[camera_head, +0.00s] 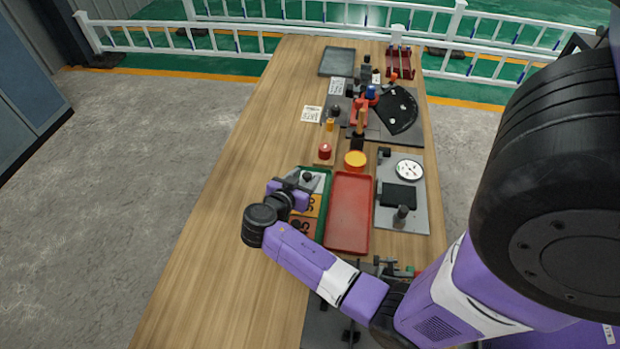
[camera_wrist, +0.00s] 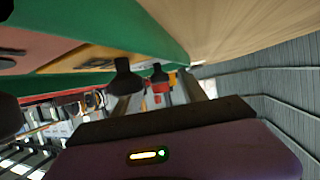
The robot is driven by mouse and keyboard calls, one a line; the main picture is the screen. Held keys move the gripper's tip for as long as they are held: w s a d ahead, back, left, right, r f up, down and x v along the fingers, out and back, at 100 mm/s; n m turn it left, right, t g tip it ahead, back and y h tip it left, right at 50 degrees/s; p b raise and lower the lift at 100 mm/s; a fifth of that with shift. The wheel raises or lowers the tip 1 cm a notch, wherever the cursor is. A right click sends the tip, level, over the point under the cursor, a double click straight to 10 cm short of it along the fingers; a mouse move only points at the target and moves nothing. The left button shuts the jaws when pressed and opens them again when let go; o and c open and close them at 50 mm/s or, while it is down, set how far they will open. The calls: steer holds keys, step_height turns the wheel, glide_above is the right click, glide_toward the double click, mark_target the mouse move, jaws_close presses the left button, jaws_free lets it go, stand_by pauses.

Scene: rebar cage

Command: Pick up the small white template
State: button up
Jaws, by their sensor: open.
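The small white template (camera_head: 319,183) looks like the pale plate with a black round knob at the far end of the green tray (camera_head: 329,202). My gripper (camera_head: 298,184) is at the tray's left far corner, close beside the knob and partly covering the plate. In the wrist view my gripper (camera_wrist: 160,97) has its two fingers apart with nothing clearly held between them. A black knob (camera_wrist: 124,78) shows near one finger there, with the green tray wall (camera_wrist: 160,28) above. The plate's face is hard to make out in the wrist view.
Orange plates (camera_head: 305,225) with black marks lie nearer in the green tray. A red tray (camera_head: 349,212) adjoins on the right. A red knobbed piece (camera_head: 325,152) and a yellow round container (camera_head: 355,160) stand just beyond. The wooden table (camera_head: 235,200) is clear on the left.

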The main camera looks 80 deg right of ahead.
jaws_close()
steer(key=shift+r, duration=0.2)
